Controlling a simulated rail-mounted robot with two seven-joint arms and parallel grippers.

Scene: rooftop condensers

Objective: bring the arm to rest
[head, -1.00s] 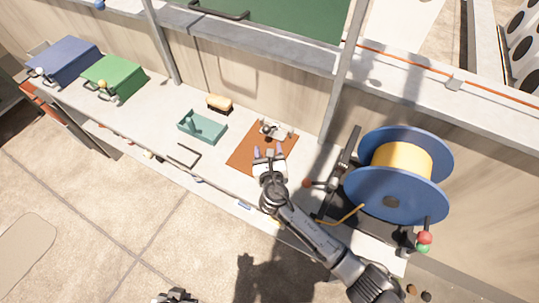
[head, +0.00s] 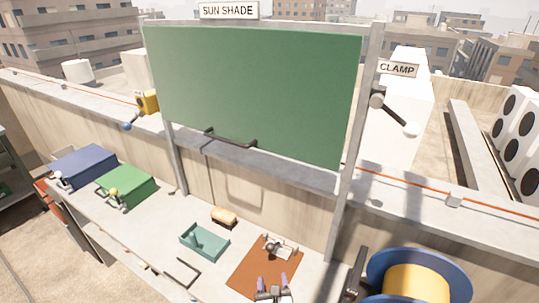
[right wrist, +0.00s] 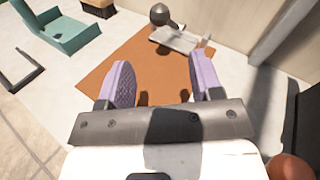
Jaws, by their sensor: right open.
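My right gripper (head: 274,290) is at the bottom of the head view, over the near part of an orange-brown mat (head: 250,270). In the right wrist view its two purple-padded fingers (right wrist: 164,84) are wide apart with nothing between them. A small metal fitting with a dark round knob (right wrist: 180,38) stands at the far side of the mat, beyond the fingertips and apart from them. It also shows in the head view (head: 280,248). My left gripper is not in view.
A teal tray (head: 204,242) and a brush (head: 223,216) lie left of the mat. Green (head: 126,186) and blue (head: 84,165) boxes stand further left. A blue cable reel (head: 440,270) is at right. A green sun shade panel (head: 255,90) rises behind the bench.

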